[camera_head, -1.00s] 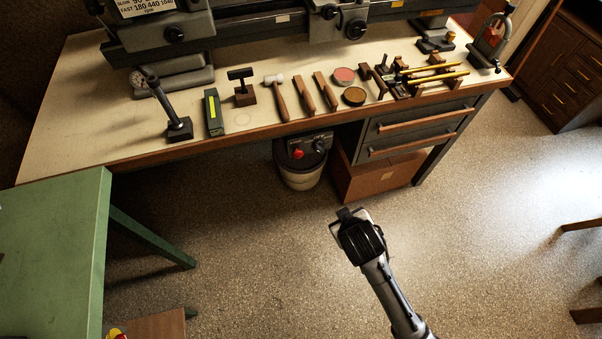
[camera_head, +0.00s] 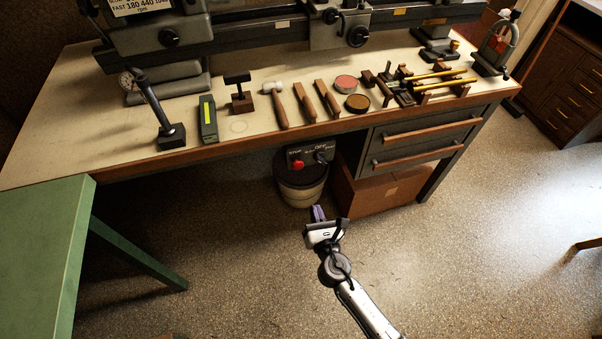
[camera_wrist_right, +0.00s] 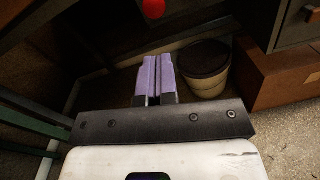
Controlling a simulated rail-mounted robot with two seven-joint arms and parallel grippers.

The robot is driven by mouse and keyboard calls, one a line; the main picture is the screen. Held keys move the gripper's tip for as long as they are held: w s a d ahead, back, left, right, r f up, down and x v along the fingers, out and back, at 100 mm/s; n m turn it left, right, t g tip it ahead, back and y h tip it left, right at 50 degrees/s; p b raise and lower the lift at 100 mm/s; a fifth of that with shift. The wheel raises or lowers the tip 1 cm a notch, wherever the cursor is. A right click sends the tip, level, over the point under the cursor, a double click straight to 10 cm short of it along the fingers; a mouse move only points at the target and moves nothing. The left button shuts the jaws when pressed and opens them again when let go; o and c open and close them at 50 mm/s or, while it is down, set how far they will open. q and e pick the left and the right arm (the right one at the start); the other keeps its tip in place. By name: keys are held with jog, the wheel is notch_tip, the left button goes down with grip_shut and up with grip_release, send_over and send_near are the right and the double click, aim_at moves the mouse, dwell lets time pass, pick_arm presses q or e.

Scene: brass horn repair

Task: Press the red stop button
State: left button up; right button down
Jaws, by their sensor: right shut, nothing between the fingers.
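The red stop button (camera_head: 298,164) sits on a dark control box (camera_head: 311,155) under the front edge of the workbench, left of a black knob. In the right wrist view the red button (camera_wrist_right: 153,8) shows at the top edge, partly cut off, beyond the fingertips. My right gripper (camera_head: 318,213) is below and in front of the button, apart from it, in the head view. Its purple fingers (camera_wrist_right: 157,76) are together with nothing between them. My left gripper is not in view.
A bucket (camera_head: 301,185) stands under the control box, with a cardboard box (camera_head: 378,189) to its right below the drawers (camera_head: 418,137). A green table (camera_head: 45,240) is at the left. The workbench (camera_head: 70,140) holds several tools. Open floor lies in front.

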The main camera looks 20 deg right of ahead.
jog(key=shift+a+n+y, duration=0.25)
jog(key=shift+n+y, duration=0.05)
jog(key=shift+n, duration=1)
jog(key=shift+w, duration=0.1)
jog(key=b, duration=0.3)
send_near(299, 167)
jog(key=w, duration=0.6)
jog(key=shift+w+d+f, duration=0.2)
jog(key=shift+w+d, duration=0.05)
jog(key=shift+w, duration=0.1)
jog(key=shift+w+r+b, duration=0.1)
jog(key=shift+w+b, duration=0.2)
jog(key=shift+w, duration=0.15)
jog(key=shift+d, duration=0.1)
